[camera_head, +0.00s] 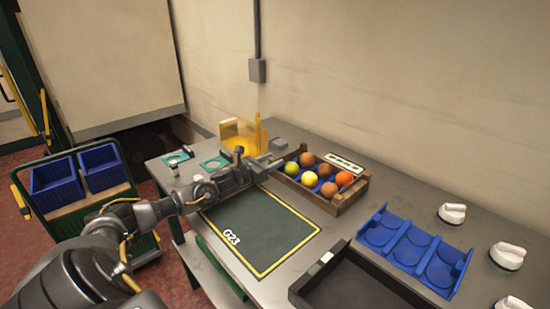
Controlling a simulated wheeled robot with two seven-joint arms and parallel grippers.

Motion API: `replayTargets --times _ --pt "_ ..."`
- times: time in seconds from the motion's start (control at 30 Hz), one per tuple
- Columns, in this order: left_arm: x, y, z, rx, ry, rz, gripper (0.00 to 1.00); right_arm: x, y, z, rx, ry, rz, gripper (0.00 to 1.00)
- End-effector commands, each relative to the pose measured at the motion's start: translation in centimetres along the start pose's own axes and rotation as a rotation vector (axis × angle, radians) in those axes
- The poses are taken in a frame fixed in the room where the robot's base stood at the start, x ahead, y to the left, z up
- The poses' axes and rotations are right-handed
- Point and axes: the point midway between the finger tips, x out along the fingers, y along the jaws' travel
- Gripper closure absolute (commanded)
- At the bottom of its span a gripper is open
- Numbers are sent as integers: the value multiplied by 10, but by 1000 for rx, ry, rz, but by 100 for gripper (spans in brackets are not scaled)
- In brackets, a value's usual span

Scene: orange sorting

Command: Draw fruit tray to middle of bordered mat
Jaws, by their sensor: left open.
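The fruit tray (345,200) is a wooden crate with a blue insert, holding several orange, yellow, brown and green-yellow fruits. It stands towards the back of the grey table, just behind and right of the bordered mat. The mat (262,231) is dark green with a yellow border and the mark G23. Its middle is bare. My left gripper (272,160) is open at the tray's left end, above the mat's far edge. I cannot tell whether its fingers touch the tray wall. My right gripper is out of view.
A yellow holder (238,134) stands behind my left gripper. A blue divided tray (412,248) and a black bin (345,282) lie to the right, with white knobbed discs (508,255) beyond. A cart with blue bins (55,185) stands left of the table (400,203).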

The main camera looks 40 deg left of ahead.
Motion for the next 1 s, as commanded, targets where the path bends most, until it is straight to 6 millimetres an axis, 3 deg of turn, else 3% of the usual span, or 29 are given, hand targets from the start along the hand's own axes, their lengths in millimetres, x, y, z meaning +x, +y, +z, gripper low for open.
replayTargets --times 0.2,0.57,0.9,1.0 --pt "18 0 0 -1 -1 -1 55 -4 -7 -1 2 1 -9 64" --pt "21 0 0 1 1 -1 55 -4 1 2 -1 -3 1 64" --pt "20 0 0 1 1 0 98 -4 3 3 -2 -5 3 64" --pt "20 0 0 1 1 0 100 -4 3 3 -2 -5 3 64"
